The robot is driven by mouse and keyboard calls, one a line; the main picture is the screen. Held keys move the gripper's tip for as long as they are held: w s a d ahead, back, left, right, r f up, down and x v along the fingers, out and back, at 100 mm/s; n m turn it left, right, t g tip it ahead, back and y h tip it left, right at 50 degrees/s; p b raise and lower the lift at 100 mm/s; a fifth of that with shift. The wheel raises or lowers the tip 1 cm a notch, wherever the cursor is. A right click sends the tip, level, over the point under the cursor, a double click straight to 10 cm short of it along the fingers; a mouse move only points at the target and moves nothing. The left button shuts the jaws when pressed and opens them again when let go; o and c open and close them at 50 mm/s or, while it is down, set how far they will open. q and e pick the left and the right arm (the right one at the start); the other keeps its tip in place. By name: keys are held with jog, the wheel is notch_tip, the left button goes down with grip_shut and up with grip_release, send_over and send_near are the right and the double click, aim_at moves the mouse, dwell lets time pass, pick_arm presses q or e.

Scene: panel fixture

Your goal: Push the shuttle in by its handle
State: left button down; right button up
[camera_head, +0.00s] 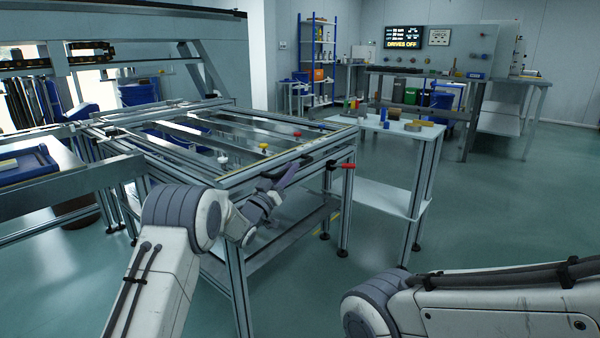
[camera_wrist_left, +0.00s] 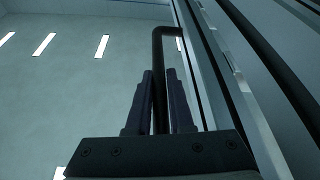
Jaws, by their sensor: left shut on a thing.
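The handle (camera_wrist_left: 157,52) is a dark, bent bar in the left wrist view. It stands out beside the long metal profiles of the fixture frame (camera_head: 240,180). My left gripper (camera_wrist_left: 161,78) is shut on the handle's straight bar, with one finger on each side. In the head view the left gripper (camera_head: 287,180) is at the front right edge of the fixture, and its fingers and wrist partly hide the handle there. I cannot clearly tell the shuttle apart from the frame's rails. My right gripper is out of view; only part of the right arm shows at lower right.
A red-handled lever (camera_head: 347,166) sticks out right of my left gripper. A white side table (camera_head: 375,195) with small items stands close behind it. Small yellow (camera_head: 264,147) and red (camera_head: 297,134) knobs sit on the frame. The floor at centre right is clear.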

pick_arm(q)
jog(key=shift+w+a, duration=0.2)
jog(key=shift+a, duration=0.05)
jog(key=c, duration=0.8)
grip_release()
jog(key=shift+w, duration=0.1)
